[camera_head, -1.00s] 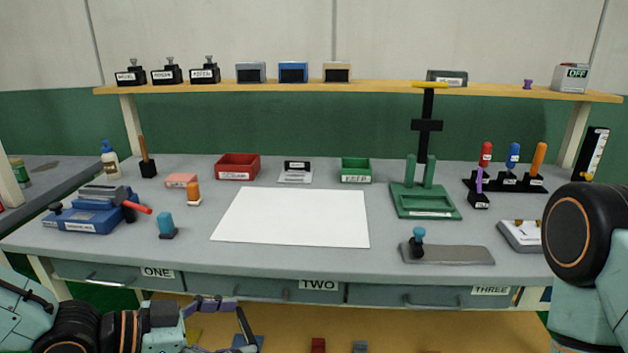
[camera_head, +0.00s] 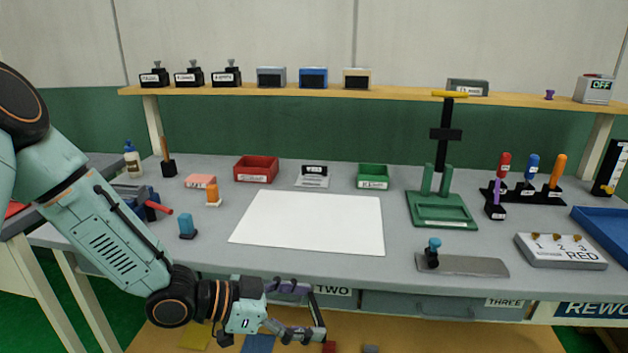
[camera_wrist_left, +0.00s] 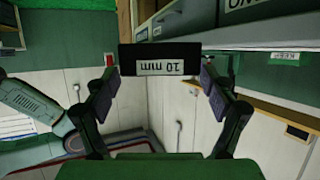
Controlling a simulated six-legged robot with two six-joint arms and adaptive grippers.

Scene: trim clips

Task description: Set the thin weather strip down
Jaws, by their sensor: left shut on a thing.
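My left gripper (camera_head: 316,312) is in front of the workbench's front edge, below the white sheet, near the drawer marked TWO. It is shut on a thin black strip (camera_head: 320,320). In the left wrist view, the strip (camera_wrist_left: 158,56) lies across between the two fingertips, with a pale label reading 10 mm upside down. One finger (camera_wrist_left: 103,88) is at its left end and the other (camera_wrist_left: 211,88) at its right end. The strip is in the air, clear of the bench top. My right gripper is not in view.
The white sheet (camera_head: 310,222) lies bare on the bench. Around it are a red bin (camera_head: 256,169), a green bin (camera_head: 373,176), a green stand (camera_head: 442,211), a grey plate with a blue knob (camera_head: 465,265), a board marked RED (camera_head: 560,251) and a blue tray (camera_head: 603,232).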

